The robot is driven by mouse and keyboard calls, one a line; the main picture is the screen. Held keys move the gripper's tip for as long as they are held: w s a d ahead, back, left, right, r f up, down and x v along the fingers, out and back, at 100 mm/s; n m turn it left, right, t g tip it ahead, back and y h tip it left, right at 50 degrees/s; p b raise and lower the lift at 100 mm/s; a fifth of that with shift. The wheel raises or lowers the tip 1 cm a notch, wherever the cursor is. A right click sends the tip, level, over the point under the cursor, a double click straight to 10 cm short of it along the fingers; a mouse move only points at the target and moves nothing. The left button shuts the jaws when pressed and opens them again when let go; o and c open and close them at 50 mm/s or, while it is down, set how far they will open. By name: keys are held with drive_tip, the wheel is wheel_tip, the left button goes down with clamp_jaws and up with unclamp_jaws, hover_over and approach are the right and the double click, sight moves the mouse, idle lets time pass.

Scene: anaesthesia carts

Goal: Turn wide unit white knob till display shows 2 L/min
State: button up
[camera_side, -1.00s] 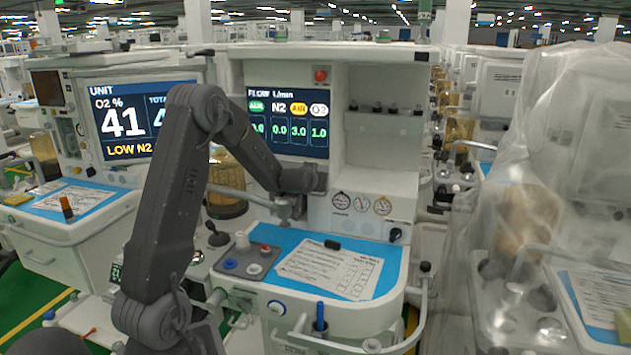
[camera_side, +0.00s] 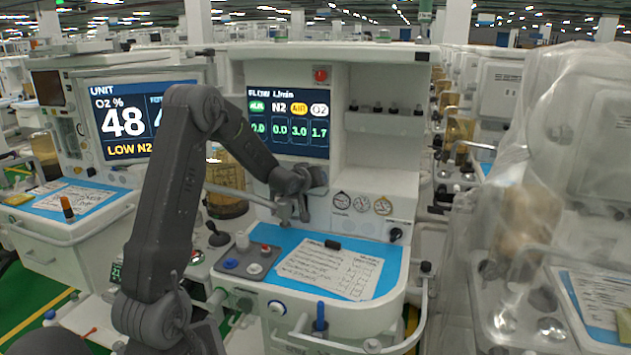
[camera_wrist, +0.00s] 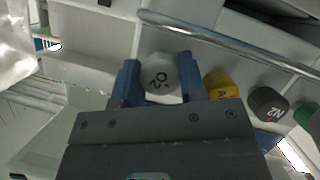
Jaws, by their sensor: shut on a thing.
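The white knob marked O2 (camera_wrist: 160,76) sits between the blue fingers of my gripper (camera_wrist: 158,82), which is shut on it in the wrist view. In the side view my gripper (camera_side: 300,208) is at the front of the wide unit (camera_side: 375,160), below its display; the knob is hidden there. The flow display (camera_side: 290,120) reads 1.7 under O2, 3.0 under AIR, 0.0 under N2 and 0.0 in the left column. The unit screen (camera_side: 130,120) shows O2 % 48 and LOW N2.
A yellow knob (camera_wrist: 217,86), a black N2 knob (camera_wrist: 267,104) and a green knob (camera_wrist: 305,115) line up right of the white knob. A metal rail (camera_wrist: 230,45) runs close past the knobs. A paper sheet (camera_side: 330,270) lies on the blue work surface below.

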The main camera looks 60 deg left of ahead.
drive_tip(key=o, duration=0.7)
drive_tip(key=shift+c, duration=0.2)
drive_tip(key=shift+s+r, duration=0.1)
drive_tip(key=v, duration=1.3)
drive_tip(key=shift+s+d, duration=0.2)
drive_tip(key=shift+r, duration=0.1)
